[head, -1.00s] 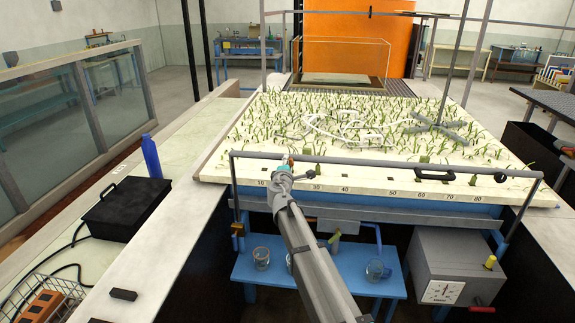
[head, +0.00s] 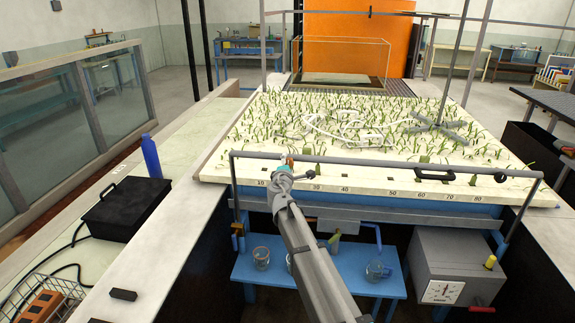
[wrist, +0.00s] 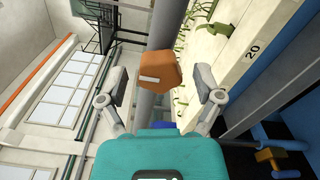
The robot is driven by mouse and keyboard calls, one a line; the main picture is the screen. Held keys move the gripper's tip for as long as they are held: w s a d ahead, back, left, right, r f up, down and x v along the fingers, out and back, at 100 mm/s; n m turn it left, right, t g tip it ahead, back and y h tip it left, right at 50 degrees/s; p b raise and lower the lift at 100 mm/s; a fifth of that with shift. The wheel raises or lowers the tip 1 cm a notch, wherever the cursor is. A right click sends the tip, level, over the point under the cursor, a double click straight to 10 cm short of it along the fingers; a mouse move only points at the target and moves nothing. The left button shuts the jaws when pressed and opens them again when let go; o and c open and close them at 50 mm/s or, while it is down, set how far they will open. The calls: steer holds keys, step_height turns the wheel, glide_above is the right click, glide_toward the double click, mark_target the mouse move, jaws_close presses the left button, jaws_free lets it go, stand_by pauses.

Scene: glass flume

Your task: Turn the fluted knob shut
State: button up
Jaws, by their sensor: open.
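An orange faceted knob (wrist: 157,76) with a pale bar on its face sits in front of a grey rail in the wrist view. My gripper (wrist: 155,90) is open, with one finger to each side of the knob. Gaps show between both fingers and the knob, so neither touches it. In the head view, my gripper (head: 285,167) is at the near left of the planted bed, by the rail. A small orange part of the knob (head: 290,158) shows just beyond it; the rest is hidden by the gripper.
The grey rail (head: 400,163) runs along the front of the planted bed (head: 330,125). A brass-coloured valve handle (wrist: 270,157) is low right in the wrist view. A grey box with a dial (head: 443,291) is at right.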

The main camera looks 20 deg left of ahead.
steer(key=v, duration=1.2)
steer(key=shift+a, duration=0.1)
steer(key=w+d+f+m+g+h, duration=0.1)
steer(key=w+d+f+m+h, duration=0.2)
steer(key=d, duration=0.5)
steer(key=d+f+m+g+h, duration=0.1)
steer(key=d+m+h, duration=0.25)
steer(key=d, duration=0.45)
steer(key=s+d+f+m+g+h, duration=0.2)
steer(key=d+f+m+g, duration=0.25)
steer(key=d, duration=0.65)
steer(key=s+d+f+m+g+h, duration=0.1)
steer(key=s+d+f+m+g, duration=0.3)
steer(key=d, duration=0.7)
steer(key=s+d+f+m+g+y, duration=0.2)
steer(key=s+d+f+m+g, duration=0.1)
steer(key=s, duration=0.5)
steer(key=s+d+f+m+g+y, duration=0.3)
steer(key=s+d+m+g, duration=0.1)
steer(key=s+d, duration=0.4)
steer(key=shift+d+m, duration=0.2)
steer(key=shift+m, duration=0.7)
steer(key=shift+w+f, duration=0.1)
